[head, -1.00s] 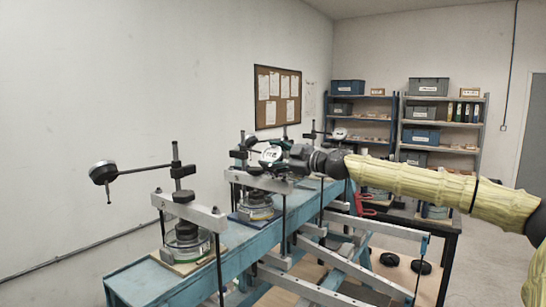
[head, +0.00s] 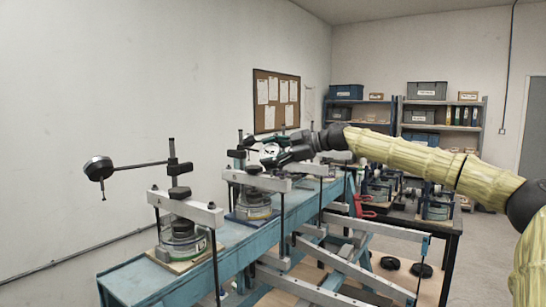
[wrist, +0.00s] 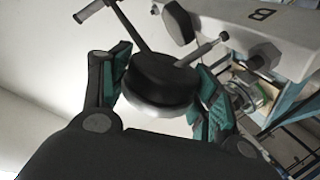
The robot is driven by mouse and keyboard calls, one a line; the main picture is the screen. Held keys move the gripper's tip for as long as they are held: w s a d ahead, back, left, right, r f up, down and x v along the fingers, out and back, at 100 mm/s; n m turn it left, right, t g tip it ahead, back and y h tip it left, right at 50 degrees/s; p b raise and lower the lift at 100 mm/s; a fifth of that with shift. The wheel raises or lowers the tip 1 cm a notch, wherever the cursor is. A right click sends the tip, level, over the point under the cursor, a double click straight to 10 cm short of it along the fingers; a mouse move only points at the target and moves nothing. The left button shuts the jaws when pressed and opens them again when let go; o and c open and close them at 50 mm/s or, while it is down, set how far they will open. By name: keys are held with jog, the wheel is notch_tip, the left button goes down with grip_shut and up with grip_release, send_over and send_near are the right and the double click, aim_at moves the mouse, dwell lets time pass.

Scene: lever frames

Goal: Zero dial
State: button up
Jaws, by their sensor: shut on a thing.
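The dial gauge (head: 270,150) is a round black-backed gauge with a pale face, at the second lever frame. In the wrist view its black body and pale rim (wrist: 160,104) fill the space between the teal-padded fingers. My gripper (head: 279,155) is shut on the rim, with a finger on each side. The gauge hangs from a thin dark rod, and a short metal stem runs from it toward the pale beam (wrist: 235,30) marked "B". The face is turned away from the wrist camera, and the pointer is too small to read in the head view.
A nearer lever frame (head: 185,208) carries another dial gauge (head: 99,168) on a long rod at the left. Both stand on a blue bench (head: 140,285). Pale angled beams and a dark table stand to the right. Shelves (head: 440,130) are at the back.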

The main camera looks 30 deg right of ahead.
jog(key=shift+r, duration=0.4)
jog(key=o, duration=1)
jog(key=shift+o, duration=0.3)
jog(key=shift+a+f, duration=0.1)
jog(key=shift+a, duration=0.15)
jog(key=v, duration=1.2)
jog(key=shift+d, duration=0.25)
jog(key=shift+w, duration=0.1)
